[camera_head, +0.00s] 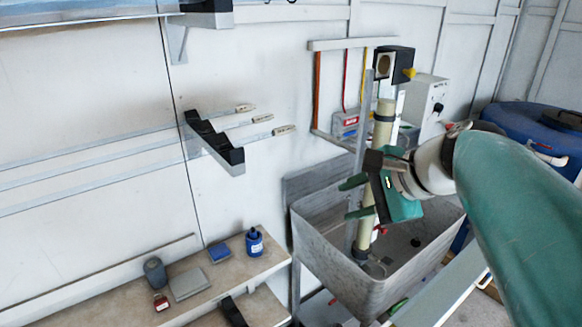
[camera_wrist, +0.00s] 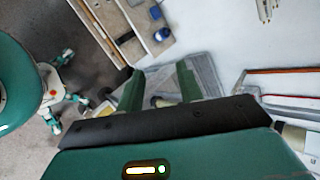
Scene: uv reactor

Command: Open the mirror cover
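A black box (camera_head: 393,65) with a round pale opening and a yellow knob (camera_head: 409,72) sits at the top of the upright reactor column (camera_head: 384,112). It may carry the mirror cover, but I cannot tell a separate cover part. My gripper (camera_head: 350,198) is below that box, in front of the column's middle, and hides part of it. Its two green fingers point left and stand apart with nothing between them. In the wrist view my gripper (camera_wrist: 160,80) also shows open, with the grey basin behind the fingers. The black box is not clearly visible there.
The column stands in a grey basin (camera_head: 335,255). A white control box (camera_head: 428,104) is on the wall to the right, near a blue barrel (camera_head: 535,130). A shelf (camera_head: 205,298) at lower left holds bottles. A black rail bracket (camera_head: 215,145) juts from the wall.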

